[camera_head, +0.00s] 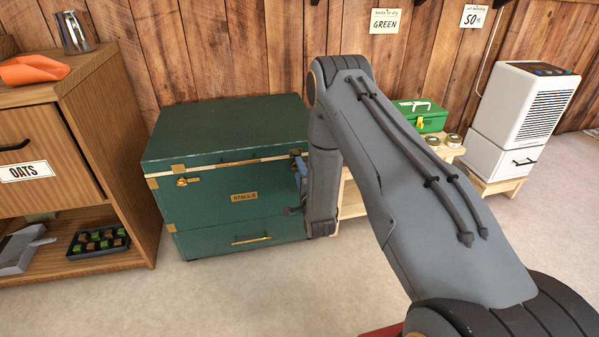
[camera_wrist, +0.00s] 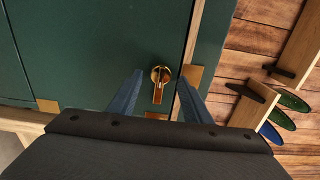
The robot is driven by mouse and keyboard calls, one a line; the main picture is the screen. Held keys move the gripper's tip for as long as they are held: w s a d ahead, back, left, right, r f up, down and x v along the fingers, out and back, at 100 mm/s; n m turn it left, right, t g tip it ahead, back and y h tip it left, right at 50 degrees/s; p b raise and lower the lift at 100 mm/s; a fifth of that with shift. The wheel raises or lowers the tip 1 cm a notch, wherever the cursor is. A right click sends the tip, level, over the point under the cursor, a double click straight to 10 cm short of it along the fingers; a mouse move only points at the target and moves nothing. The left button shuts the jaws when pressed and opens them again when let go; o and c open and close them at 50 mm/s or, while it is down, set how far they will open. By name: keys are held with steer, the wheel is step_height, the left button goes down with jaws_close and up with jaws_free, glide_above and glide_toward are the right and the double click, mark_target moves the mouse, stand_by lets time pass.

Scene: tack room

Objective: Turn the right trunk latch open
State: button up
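A dark green trunk (camera_head: 222,205) with brass fittings stands against the wood wall. Its left latch (camera_head: 183,182) shows on the front in the head view. The right latch is hidden there behind my arm and gripper (camera_head: 297,180), which is at the trunk's right front. In the wrist view a brass latch (camera_wrist: 159,84), with a round base and a narrow lever, is on the green front beside a light seam. My gripper's two blue fingers (camera_wrist: 160,76) are open, one on each side of the latch in the picture. I see no contact; how deep the fingers reach is unclear.
A wooden cabinet (camera_head: 118,120) marked OATS stands left of the trunk. A low wooden bench (camera_head: 352,200) with a green box (camera_head: 420,115) and small jars is at the right, behind my arm. A white appliance (camera_head: 525,105) stands farther right. The floor in front is clear.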

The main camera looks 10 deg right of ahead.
steer(key=shift+s, duration=0.1)
steer(key=s+p, duration=0.1)
steer(key=s, duration=0.6)
steer(key=shift+s, duration=0.3)
steer(key=w+a+r+n+g+y, duration=0.1)
steer(key=w+a+r+n+g, duration=0.1)
steer(key=a+r+n+g, duration=0.7)
steer(key=s+a+r+n, duration=0.2)
steer(key=s+r, duration=0.4)
steer(key=r, duration=0.1)
steer(key=s+r+n+g, duration=0.3)
steer(key=s+r+n, duration=0.15)
steer(key=s, duration=0.75)
steer(key=s+r+n+g+p, duration=0.1)
steer(key=s+r+n+g, duration=0.3)
steer(key=s, duration=0.8)
steer(key=s+r+n+g, duration=0.2)
steer(key=s+r, duration=0.3)
steer(key=s, duration=0.7)
steer(key=d+r+m+h+p, duration=0.1)
steer(key=d+r+m+p, duration=0.2)
steer(key=d+r+p, duration=0.7)
step_height(320, 180, up, 2)
steer(key=p, duration=1)
steer(key=shift+s+d+p, duration=0.15)
steer(key=shift+d+p, duration=0.05)
steer(key=shift+p, duration=0.2)
